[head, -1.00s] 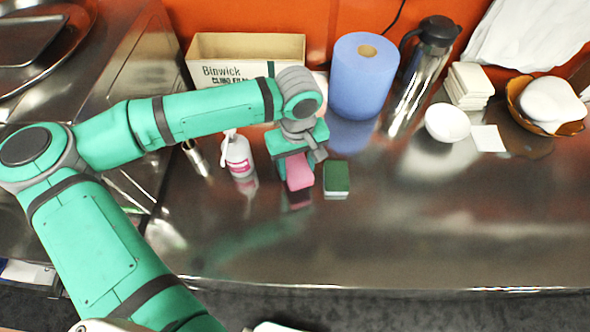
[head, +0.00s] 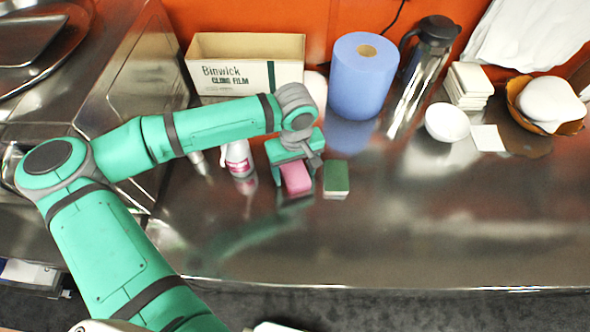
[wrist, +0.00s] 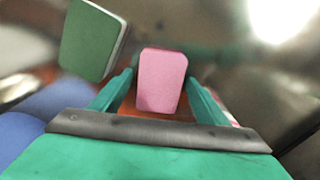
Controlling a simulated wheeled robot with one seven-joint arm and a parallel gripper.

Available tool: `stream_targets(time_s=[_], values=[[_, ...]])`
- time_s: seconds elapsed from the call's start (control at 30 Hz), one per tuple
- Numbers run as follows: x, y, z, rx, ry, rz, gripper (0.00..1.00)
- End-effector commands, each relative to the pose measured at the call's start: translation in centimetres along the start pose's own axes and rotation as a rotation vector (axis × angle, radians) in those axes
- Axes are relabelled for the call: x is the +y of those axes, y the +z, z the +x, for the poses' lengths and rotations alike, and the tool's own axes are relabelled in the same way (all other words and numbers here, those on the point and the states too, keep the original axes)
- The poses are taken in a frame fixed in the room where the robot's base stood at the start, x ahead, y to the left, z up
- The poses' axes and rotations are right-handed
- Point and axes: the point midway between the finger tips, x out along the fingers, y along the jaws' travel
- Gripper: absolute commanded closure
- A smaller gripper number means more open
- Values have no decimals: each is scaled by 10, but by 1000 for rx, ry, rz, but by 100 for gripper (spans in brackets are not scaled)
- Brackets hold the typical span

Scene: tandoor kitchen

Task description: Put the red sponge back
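The red sponge, which looks pink (head: 296,179), is at the front of my gripper (head: 295,168), just above or on the steel counter; I cannot tell if it touches. In the wrist view the sponge (wrist: 162,80) sits between the two green fingers of my gripper (wrist: 160,88), close against them. My gripper appears shut on it. A green sponge with a pale underside (head: 336,178) lies on the counter just right of it, and also shows at the upper left of the wrist view (wrist: 90,40).
A white spray bottle (head: 239,158) stands close left of my gripper. Behind are a cling film box (head: 235,75), a blue paper roll (head: 364,80) and a steel flask (head: 425,70). A white bowl (head: 447,122) is further right. The counter (head: 440,220) is clear in front and right.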

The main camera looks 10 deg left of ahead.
Motion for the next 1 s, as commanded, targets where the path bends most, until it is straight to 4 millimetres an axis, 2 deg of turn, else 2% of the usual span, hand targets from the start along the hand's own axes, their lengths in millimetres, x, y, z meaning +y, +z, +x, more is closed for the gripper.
stream_targets(time_s=[0.37,0.57,0.8,1.0], values=[[0,0,-6,1,0,0,32],[-1,-1,-36,4,-2,1,32],[0,-1,-84,4,-1,0,32],[0,-1,-112,2,-1,0,32]])
